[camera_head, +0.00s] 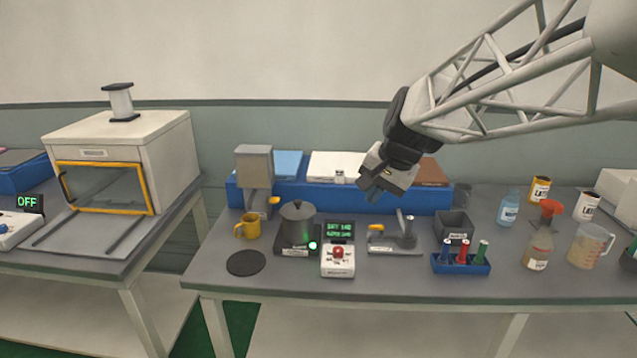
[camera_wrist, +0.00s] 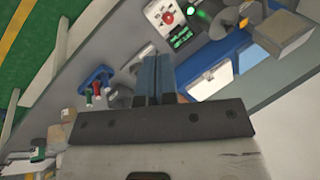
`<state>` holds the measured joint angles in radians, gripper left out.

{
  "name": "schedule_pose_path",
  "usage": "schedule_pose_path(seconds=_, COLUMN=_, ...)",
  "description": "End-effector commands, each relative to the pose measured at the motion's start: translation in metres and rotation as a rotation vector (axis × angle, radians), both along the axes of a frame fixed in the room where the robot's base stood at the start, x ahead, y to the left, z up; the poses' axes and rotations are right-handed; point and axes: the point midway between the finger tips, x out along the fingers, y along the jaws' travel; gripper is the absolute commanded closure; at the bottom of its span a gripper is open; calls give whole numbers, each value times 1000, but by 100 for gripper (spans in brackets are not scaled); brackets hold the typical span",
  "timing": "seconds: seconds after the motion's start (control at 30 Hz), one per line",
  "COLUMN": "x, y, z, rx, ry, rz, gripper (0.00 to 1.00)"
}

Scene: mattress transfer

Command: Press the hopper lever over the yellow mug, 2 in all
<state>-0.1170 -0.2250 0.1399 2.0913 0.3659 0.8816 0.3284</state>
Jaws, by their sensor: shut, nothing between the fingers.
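The yellow mug (camera_head: 247,226) stands upright on the bench, below the grey hopper (camera_head: 254,165). The hopper's yellow lever (camera_head: 274,201) sticks out at its lower right, above and to the right of the mug. In the wrist view the hopper (camera_wrist: 284,32) is at the upper right; I cannot make out the mug there. My gripper (camera_head: 372,194) is shut and empty. It hangs in the air above the middle of the bench, well to the right of the hopper and apart from it. Its fingers (camera_wrist: 152,76) lie together in the wrist view.
Between gripper and mug stand a grey pot (camera_head: 298,225) on a heater and a control box (camera_head: 338,259) with a red button. A lever stand (camera_head: 395,246) and blue tube rack (camera_head: 461,265) are below and right. A long blue tray (camera_head: 330,197) runs behind.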

Motion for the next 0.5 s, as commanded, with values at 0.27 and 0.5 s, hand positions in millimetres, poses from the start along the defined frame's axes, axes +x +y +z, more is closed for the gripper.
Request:
schedule_pose_path(seconds=0.27, x=60, y=34, z=-1, rx=84, ry=30, rz=-69, gripper=100)
schedule_pose_path(seconds=0.5, x=110, y=66, z=-5, rx=157, ry=59, rz=-132, gripper=100)
